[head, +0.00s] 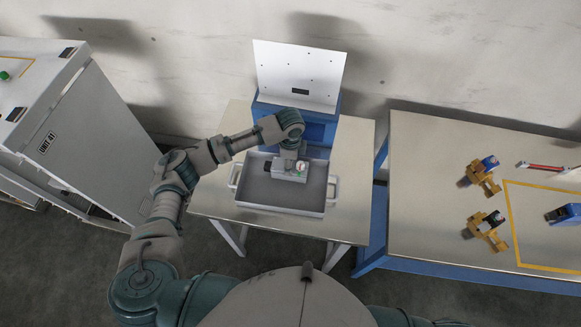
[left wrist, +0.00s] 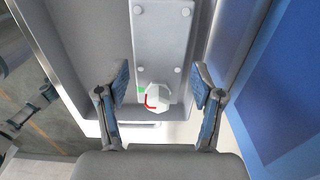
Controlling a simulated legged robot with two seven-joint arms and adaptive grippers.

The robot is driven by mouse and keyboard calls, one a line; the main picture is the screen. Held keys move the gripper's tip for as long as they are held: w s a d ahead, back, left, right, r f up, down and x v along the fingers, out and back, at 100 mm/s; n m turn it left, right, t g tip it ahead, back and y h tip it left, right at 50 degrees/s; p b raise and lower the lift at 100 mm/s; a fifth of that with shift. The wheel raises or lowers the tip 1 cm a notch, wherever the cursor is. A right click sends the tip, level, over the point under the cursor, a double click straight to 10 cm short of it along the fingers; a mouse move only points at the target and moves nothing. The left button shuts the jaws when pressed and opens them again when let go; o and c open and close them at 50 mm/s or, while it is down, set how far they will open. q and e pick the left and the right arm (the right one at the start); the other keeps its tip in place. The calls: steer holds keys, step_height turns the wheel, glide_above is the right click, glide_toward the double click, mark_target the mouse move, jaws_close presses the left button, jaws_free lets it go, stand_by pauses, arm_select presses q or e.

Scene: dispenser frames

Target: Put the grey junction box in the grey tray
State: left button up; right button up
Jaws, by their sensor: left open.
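The grey junction box (head: 287,171), with a round white knob with a red mark on it, is inside the grey tray (head: 278,209). In the left wrist view the box (left wrist: 161,40) shows its bolted lid between the tray's walls (left wrist: 50,62). My left gripper (head: 291,155) is over the tray at the box. Its fingers (left wrist: 161,72) are spread on either side of the knob end, with gaps visible. Whether the box rests fully on the tray floor is hard to tell. My right gripper is out of view.
The tray stands on a small table (head: 351,150) before a blue unit with a white panel (head: 298,78). A bench (head: 430,185) at the right bears yellow holders (head: 483,178) and a blue item (head: 563,214). A white cabinet (head: 95,150) stands at the left.

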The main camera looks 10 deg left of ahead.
arm_select(q)
step_height(320, 180, up, 7)
steer(key=shift+r, duration=0.2)
stand_by(0.6)
